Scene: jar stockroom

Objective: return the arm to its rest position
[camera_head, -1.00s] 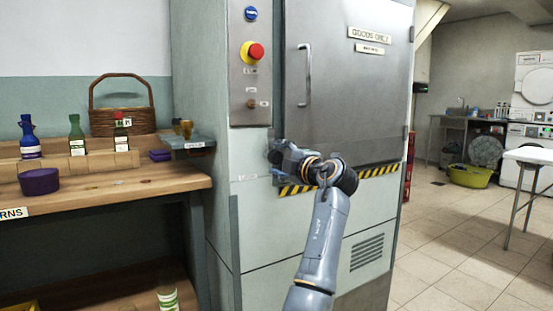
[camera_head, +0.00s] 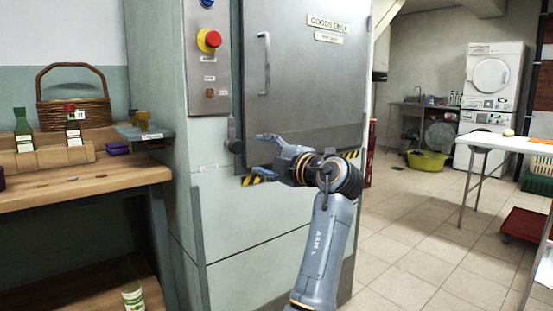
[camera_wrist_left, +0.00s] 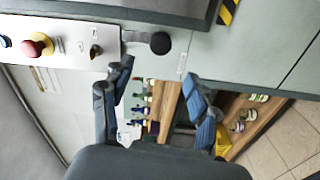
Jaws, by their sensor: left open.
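My left gripper (camera_head: 264,157) is in front of the grey cabinet's hatch, and its arm rises from the bottom of the head view. In the left wrist view its two fingers (camera_wrist_left: 160,97) are spread wide with nothing between them. A dark round knob (camera_head: 235,146) on the cabinet is just left of the fingers in the head view, with a gap between. It also shows in the left wrist view (camera_wrist_left: 160,43), beyond the fingers. My right gripper is in neither view.
The goods cabinet (camera_head: 215,230) with a red button (camera_head: 209,40) stands close ahead. A wooden shelf (camera_head: 90,185) with bottles and a basket (camera_head: 75,105) is at left. Tiled floor between is clear.

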